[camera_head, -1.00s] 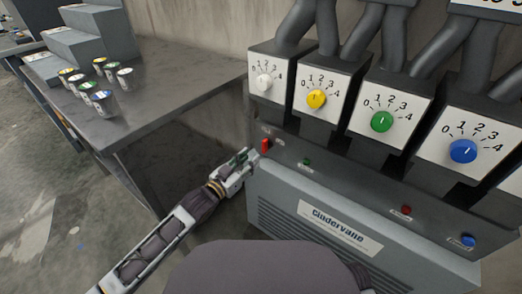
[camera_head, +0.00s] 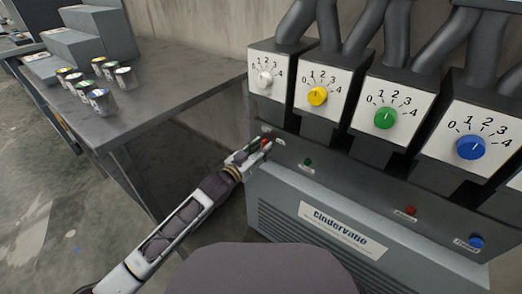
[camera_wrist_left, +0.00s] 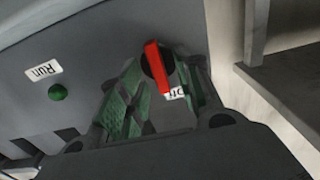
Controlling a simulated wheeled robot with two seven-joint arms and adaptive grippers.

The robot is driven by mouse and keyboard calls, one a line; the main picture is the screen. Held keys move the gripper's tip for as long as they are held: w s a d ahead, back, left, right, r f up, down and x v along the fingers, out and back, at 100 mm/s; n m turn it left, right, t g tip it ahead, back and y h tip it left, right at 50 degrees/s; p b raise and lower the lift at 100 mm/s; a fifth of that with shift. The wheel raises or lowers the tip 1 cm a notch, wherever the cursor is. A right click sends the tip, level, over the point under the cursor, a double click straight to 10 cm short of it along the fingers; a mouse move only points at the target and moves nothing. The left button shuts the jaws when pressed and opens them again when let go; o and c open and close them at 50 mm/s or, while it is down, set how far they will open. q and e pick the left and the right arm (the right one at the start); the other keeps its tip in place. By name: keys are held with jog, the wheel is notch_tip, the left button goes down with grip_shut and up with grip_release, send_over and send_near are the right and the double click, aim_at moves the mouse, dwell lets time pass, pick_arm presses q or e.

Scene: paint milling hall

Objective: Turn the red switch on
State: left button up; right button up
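The red switch (camera_head: 267,143) is a small red handle on a dark round base, at the left end of the machine's sloping front panel. My left gripper (camera_head: 255,147) reaches it from the lower left. In the left wrist view the red switch (camera_wrist_left: 157,66) lies between the two green-padded fingers of my left gripper (camera_wrist_left: 160,88), which stand apart on either side. I see no clear contact with the handle. A white label below the handle is partly hidden by it. My right gripper is not in view.
A green button (camera_head: 308,162) marked Run shows right of the switch, with a red button (camera_head: 411,211) and a blue one (camera_head: 476,241) farther right. Several dial boxes stand above the panel. A grey table (camera_head: 150,115) with several small cans is at the left.

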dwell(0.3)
pick_arm(q)
grip_shut()
